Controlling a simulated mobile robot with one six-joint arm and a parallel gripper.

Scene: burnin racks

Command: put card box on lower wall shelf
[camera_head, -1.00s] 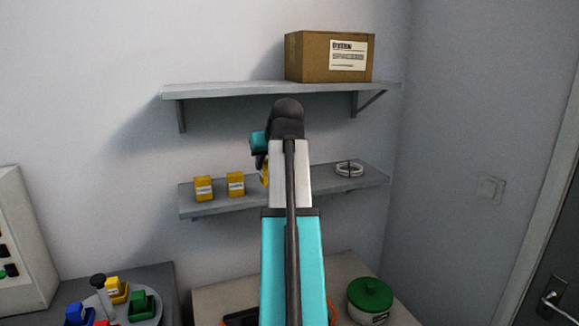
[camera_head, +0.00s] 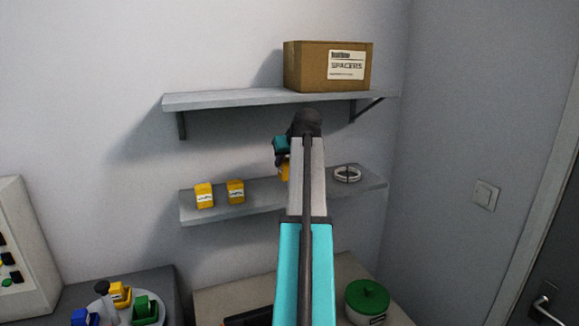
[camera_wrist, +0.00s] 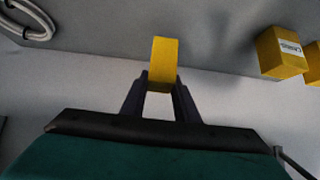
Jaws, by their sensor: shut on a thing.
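My gripper (camera_wrist: 160,98) is shut on a yellow card box (camera_wrist: 164,63), which stands out between its fingertips in the wrist view. In the head view my arm hides most of it; a yellow part (camera_head: 285,172) shows at the arm's left side. The lower wall shelf (camera_head: 262,200) is grey, and the held box is at its front edge, between two yellow boxes and a white ring. I cannot tell whether the held box touches the shelf.
Two yellow boxes (camera_head: 204,196) (camera_head: 236,191) stand on the lower shelf's left part. A white coiled ring (camera_head: 347,174) lies at its right. The upper shelf (camera_head: 225,99) above my gripper bears a brown carton (camera_head: 305,66). A green-lidded pot (camera_head: 368,299) stands below.

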